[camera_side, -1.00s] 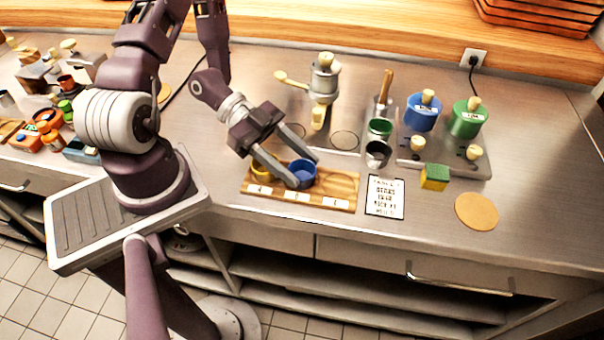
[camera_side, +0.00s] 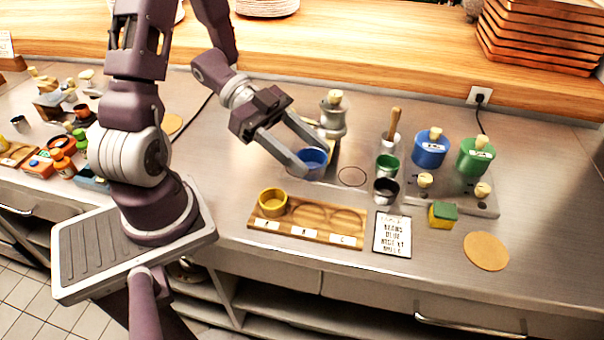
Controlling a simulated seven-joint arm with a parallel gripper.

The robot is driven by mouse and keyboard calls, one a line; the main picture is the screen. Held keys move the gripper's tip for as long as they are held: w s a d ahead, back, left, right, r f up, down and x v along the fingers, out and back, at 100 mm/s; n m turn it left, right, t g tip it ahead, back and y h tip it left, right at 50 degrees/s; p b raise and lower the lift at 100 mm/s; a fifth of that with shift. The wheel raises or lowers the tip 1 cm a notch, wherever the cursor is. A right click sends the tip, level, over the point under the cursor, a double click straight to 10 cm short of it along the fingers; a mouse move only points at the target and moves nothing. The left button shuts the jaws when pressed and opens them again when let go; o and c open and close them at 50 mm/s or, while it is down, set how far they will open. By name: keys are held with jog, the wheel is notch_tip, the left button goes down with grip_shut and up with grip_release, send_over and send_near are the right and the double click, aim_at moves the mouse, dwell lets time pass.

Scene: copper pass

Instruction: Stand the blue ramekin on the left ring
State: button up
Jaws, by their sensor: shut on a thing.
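The blue ramekin (camera_side: 312,161) is held between the fingers of my gripper (camera_side: 308,158), upright or nearly so. It is behind the wooden board, in front of the grinder-like device. I cannot tell whether its base touches the counter. One thin dark ring (camera_side: 352,176) shows on the counter just right of the ramekin. The left ring is not visible now; the ramekin and my fingers cover the area where it lay.
The wooden board (camera_side: 335,236) holds a yellow ramekin (camera_side: 272,202) in its left hollow; its other hollows are empty. The pale grinder-like device (camera_side: 333,115) stands close behind. Green (camera_side: 387,166) and dark (camera_side: 386,190) cups stand to the right, near a printed card (camera_side: 392,234).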

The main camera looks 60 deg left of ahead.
jog(key=a+r, duration=0.2)
jog(key=a, duration=1)
jog(key=a+r, duration=0.2)
jog(key=a, duration=0.9)
jog(key=f, duration=1.2)
jog(key=shift+s+a+f, duration=0.2)
jog(key=shift+s+f, duration=0.1)
jog(key=shift+s, duration=0.05)
jog(key=w+d, duration=0.1)
jog(key=d, duration=0.2)
jog(key=w+d, duration=0.2)
jog(key=d, duration=0.2)
jog(key=w+d, duration=0.1)
jog(key=d, duration=0.3)
jog(key=shift+w+d+f, duration=0.1)
jog(key=shift+w+d, duration=0.1)
jog(key=shift+w, duration=0.15)
jog(key=shift+w+d+f, duration=0.2)
jog(key=shift+d+f, duration=0.1)
jog(key=shift+f, duration=0.35)
